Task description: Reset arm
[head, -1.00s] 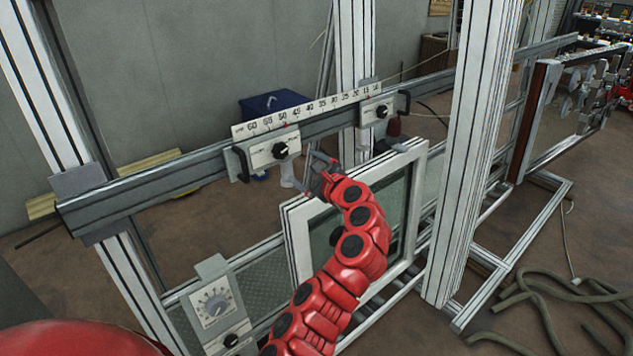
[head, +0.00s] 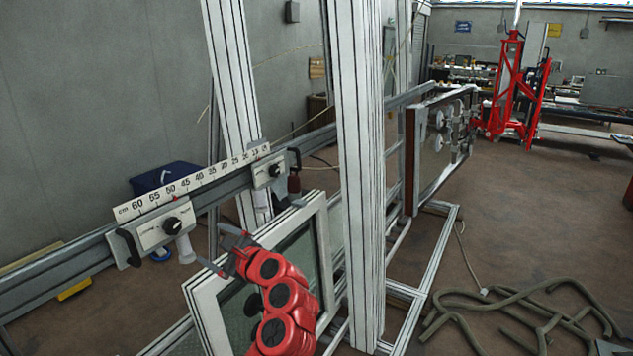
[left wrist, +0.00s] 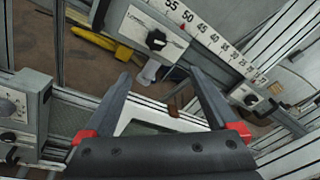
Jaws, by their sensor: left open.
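My left arm, red with black round joints, rises from the bottom of the head view. My left gripper (head: 232,250) is open and empty, just below the ruler rail and at the upper left of the white window frame (head: 322,250). In the left wrist view its two dark fingers (left wrist: 158,100) stand wide apart, with nothing between them but background. The sliding clamp box with a black knob (head: 165,228) is above and left of the gripper. It also shows in the left wrist view (left wrist: 155,38). My right gripper is not in view.
The numbered ruler (head: 190,183) runs along the rail to a second knob box (head: 268,170). A thick aluminium post (head: 358,190) stands right of the arm. Hoses (head: 510,310) lie on the floor at right. A red machine (head: 512,95) stands at the back.

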